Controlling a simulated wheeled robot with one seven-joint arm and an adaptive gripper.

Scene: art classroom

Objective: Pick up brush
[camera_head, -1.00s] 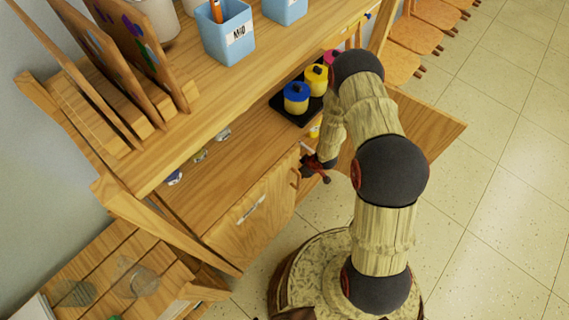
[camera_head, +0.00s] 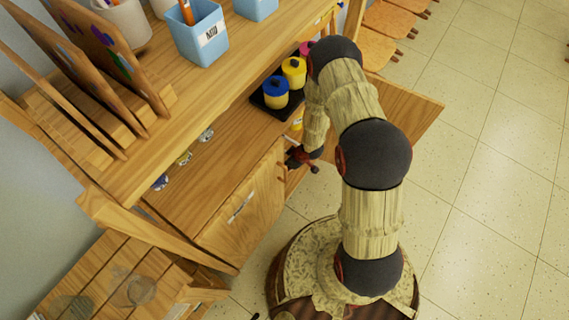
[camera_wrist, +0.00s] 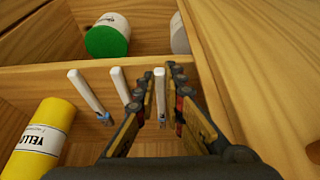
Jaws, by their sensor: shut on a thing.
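Several white-handled brushes stand inside a wooden drawer or compartment in the wrist view. My gripper (camera_wrist: 168,95) is around the rightmost brush (camera_wrist: 160,92), with a finger on each side, and is shut on it. The brush is roughly upright in that view; its lower end is partly hidden by the fingers. Two other brushes, a middle one (camera_wrist: 121,84) and a left one (camera_wrist: 86,92), lean to the left of the fingers. In the head view my gripper (camera_head: 300,160) is small and dark beside the shelf unit's open front, and whether the brush is lifted cannot be told.
A yellow bottle (camera_wrist: 42,140) lies left of the brushes. A green-lidded jar (camera_wrist: 107,37) sits behind a wooden divider (camera_wrist: 60,78). In the head view, paint pots (camera_head: 276,94) stand on a black tray, and an open wooden door (camera_head: 400,108) is to the right.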

